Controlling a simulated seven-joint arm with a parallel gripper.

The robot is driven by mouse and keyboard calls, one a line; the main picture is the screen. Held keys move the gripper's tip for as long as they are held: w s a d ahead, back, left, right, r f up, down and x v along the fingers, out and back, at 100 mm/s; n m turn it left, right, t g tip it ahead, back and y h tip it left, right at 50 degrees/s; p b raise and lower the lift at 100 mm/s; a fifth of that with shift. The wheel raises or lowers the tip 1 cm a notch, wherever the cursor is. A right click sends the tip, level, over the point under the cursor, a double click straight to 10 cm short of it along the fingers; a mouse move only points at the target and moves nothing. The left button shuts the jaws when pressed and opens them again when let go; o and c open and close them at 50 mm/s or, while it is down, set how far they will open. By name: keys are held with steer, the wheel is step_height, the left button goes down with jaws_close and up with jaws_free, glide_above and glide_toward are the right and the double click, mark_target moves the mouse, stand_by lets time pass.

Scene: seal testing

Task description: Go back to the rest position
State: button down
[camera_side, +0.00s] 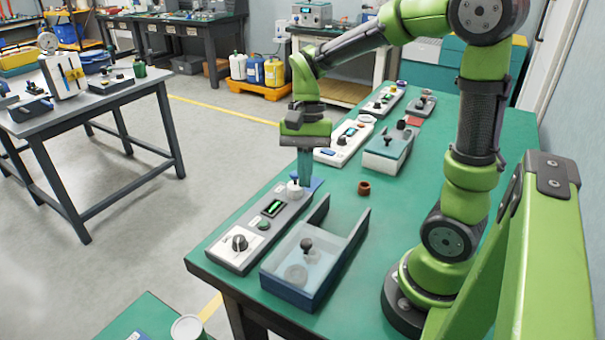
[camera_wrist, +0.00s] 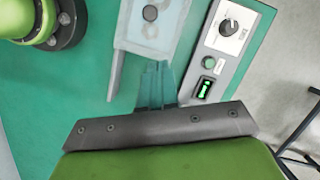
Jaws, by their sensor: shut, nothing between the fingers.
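My gripper (camera_side: 306,182) points down over the green bench, its fingers shut with nothing between them. In the side view its tips show just behind the white knob (camera_side: 295,188) at the far end of a grey control box (camera_side: 251,240). I cannot tell how high above the bench the tips are. The control box has a dial, a green button and a lit green display.
The clear-lidded box also shows in the side view (camera_side: 322,272), with a black knob on top. A brown ring (camera_side: 364,188) lies on the bench. Similar units (camera_side: 342,144) and a lidded box (camera_side: 389,150) stand farther back. Bare green bench (camera_side: 440,125) shows at right.

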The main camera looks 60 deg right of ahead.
steer(key=r, duration=0.2)
step_height(320, 180, up, 5)
steer(key=n+t+h, duration=0.1)
steer(key=n+t, duration=0.8)
glide_above(307, 237)
steer(key=s+a, duration=0.2)
steer(key=s, duration=0.1)
steer(key=w+d+f+m+g, duration=0.6)
steer(key=d+m+g, duration=0.1)
steer(key=d+g, duration=0.1)
steer(key=a+f, duration=0.1)
steer(key=f, duration=0.1)
steer(key=s+a+f+m, duration=0.1)
steer(key=f, duration=0.2)
steer(key=a+f+m+g+y, duration=0.1)
steer(key=f, duration=0.2)
steer(key=shift+s+a, duration=0.1)
steer(key=shift+s, duration=0.25)
steer(key=a, duration=0.1)
steer(key=s+a+f, duration=0.1)
steer(key=shift+s+a, duration=0.2)
steer(key=shift+a, duration=0.2)
steer(key=shift+s+a, duration=0.2)
steer(key=shift+a, duration=0.2)
